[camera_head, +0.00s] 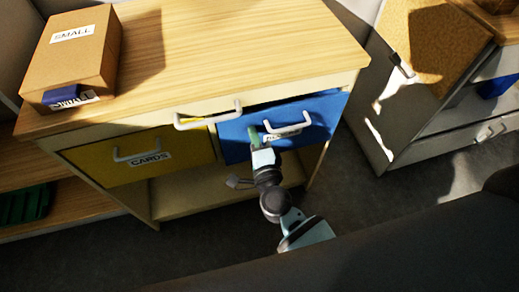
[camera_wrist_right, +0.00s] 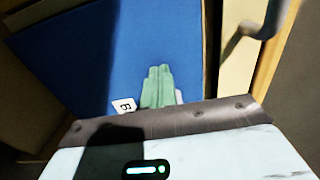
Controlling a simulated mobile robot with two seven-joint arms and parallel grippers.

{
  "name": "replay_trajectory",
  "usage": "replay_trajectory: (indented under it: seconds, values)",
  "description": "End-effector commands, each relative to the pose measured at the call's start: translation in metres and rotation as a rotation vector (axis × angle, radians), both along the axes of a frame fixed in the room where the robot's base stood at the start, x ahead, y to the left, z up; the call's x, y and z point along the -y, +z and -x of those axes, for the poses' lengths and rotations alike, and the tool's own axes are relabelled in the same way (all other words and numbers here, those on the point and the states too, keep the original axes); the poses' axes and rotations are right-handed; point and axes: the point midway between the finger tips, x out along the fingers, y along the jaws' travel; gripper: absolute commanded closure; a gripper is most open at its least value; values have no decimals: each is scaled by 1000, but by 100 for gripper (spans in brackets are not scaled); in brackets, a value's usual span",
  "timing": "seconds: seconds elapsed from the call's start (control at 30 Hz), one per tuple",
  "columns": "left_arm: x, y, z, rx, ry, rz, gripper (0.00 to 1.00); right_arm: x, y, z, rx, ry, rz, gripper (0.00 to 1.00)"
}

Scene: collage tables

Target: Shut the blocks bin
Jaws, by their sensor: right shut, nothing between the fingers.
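The blue bin (camera_head: 322,107) is the right-hand drawer under the wooden worktop. A dark gap shows along its top edge, so it looks slightly open. It has a pale handle (camera_head: 287,128) and a white label that is partly hidden by my gripper. My right gripper (camera_head: 254,136) is shut and empty, with its green fingertips at the left part of the blue front. In the right wrist view, the green fingers (camera_wrist_right: 158,82) point at the blue front (camera_wrist_right: 110,45), beside a label corner reading "B" (camera_wrist_right: 125,105). I cannot tell whether they touch it. My left gripper is out of view.
A yellow drawer (camera_head: 188,148) labelled CARDS sits to the left. A pale handle (camera_head: 208,115) projects between the two drawers. A cardboard box (camera_head: 72,60) marked SMALL stands on the worktop (camera_head: 230,40). A grey cabinet (camera_head: 420,120) stands at the right.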

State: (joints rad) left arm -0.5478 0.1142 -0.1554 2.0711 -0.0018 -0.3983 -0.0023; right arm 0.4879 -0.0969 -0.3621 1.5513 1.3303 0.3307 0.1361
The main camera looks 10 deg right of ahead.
Motion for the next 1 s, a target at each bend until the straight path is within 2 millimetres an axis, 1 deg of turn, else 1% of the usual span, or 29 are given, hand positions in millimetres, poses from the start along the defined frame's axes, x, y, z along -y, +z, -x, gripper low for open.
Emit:
replay_trajectory:
  seconds: [0.03,0.1,0.2,0.33,0.67,1.0]
  values:
    - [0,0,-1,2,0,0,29,0,-1,-7,-1,-1,1,100]
    - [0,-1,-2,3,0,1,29,-1,-1,-15,-1,-1,1,100]
    - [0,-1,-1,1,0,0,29,-1,-1,-23,-1,0,0,100]
    - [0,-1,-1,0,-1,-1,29,-1,-1,-29,-1,0,0,100]
    - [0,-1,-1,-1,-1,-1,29,0,1,-32,3,-1,1,100]
    - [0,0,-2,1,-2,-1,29,-1,2,-29,4,-1,2,100]
